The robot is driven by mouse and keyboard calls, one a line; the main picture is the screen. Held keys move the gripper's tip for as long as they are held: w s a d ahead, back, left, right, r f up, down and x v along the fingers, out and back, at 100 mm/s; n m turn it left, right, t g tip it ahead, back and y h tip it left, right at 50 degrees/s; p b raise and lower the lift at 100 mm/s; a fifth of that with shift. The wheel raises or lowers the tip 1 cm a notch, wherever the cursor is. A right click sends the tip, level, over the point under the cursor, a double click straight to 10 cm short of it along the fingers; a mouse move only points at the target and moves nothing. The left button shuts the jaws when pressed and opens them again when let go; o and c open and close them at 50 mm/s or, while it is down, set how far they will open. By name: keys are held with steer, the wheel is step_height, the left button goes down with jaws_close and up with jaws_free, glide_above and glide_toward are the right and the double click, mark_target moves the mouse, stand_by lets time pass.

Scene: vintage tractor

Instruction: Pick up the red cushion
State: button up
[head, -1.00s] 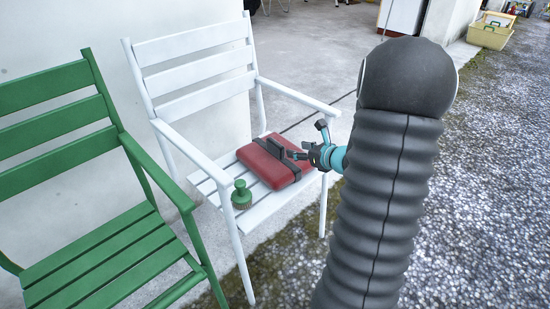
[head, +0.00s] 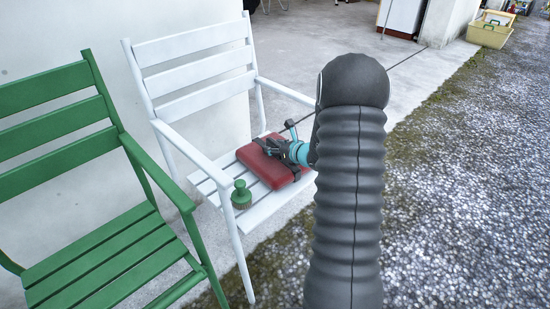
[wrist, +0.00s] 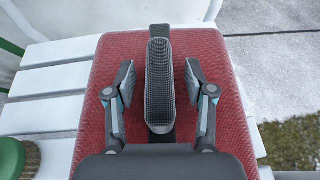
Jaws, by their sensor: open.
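The red cushion (head: 288,179) lies flat on the seat of the white chair (head: 191,46). A dark strap crosses it. In the wrist view the cushion (wrist: 222,95) fills the middle, with a long dark ribbed handle-like piece (wrist: 158,75) standing along the strap. My gripper (head: 273,147) is over the cushion, coming from the right. In the wrist view my gripper (wrist: 158,82) is open, one finger on each side of the dark piece, with visible gaps between. Whether the fingertips touch the cushion cannot be told.
A green-topped brush (head: 241,194) stands on the seat's front left, also in the wrist view (wrist: 10,158). A green chair (head: 100,262) stands at left. A white wall (head: 60,30) is behind. The gravel (head: 460,200) at right is open.

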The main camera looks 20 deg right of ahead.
steer(key=shift+w+f, duration=0.1)
steer(key=shift+w, duration=0.05)
jaws_close()
